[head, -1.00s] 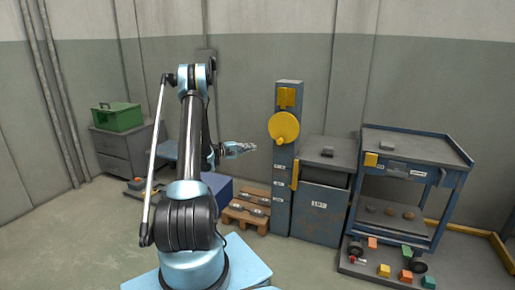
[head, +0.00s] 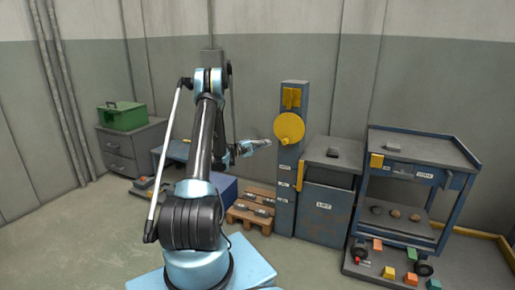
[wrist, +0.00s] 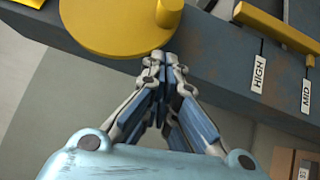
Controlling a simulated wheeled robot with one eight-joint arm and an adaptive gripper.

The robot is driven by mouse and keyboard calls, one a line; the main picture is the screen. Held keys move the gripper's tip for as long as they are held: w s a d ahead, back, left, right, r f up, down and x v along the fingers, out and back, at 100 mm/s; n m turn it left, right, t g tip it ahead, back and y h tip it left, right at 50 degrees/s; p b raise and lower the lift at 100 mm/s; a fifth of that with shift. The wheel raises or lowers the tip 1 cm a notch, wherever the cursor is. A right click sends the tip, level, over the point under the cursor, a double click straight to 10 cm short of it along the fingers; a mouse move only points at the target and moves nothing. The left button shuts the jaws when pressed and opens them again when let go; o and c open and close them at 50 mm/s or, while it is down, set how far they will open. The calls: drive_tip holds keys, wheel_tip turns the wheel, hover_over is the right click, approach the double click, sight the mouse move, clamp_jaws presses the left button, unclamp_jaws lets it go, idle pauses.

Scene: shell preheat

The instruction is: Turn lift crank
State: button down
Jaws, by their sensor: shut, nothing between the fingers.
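The lift crank is a yellow disc (head: 289,128) on the upper part of a blue-grey column (head: 287,190). In the wrist view the disc (wrist: 110,22) is at the top, with a yellow knob (wrist: 169,12) standing out near its right edge. My gripper (head: 268,143) is just left of the disc in the head view. In the wrist view its shut fingertips (wrist: 163,56) are close below the knob and the disc's rim, with nothing between them. I cannot tell whether they touch the disc.
The column carries HIGH (wrist: 259,74) and MID (wrist: 307,95) labels beside a yellow pointer (wrist: 275,27). A grey cabinet (head: 325,205) and a blue cart (head: 420,150) stand to the right. A pallet (head: 252,208) lies on the floor left of the column.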

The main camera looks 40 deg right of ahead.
drive_tip(key=s+d, duration=0.3)
drive_tip(key=s, duration=0.1)
drive_tip(key=shift+d+r, duration=0.4)
drive_tip(key=shift+s+d+f, duration=0.2)
drive_tip(key=shift+s+d, duration=0.2)
drive_tip(key=shift+s, duration=0.15)
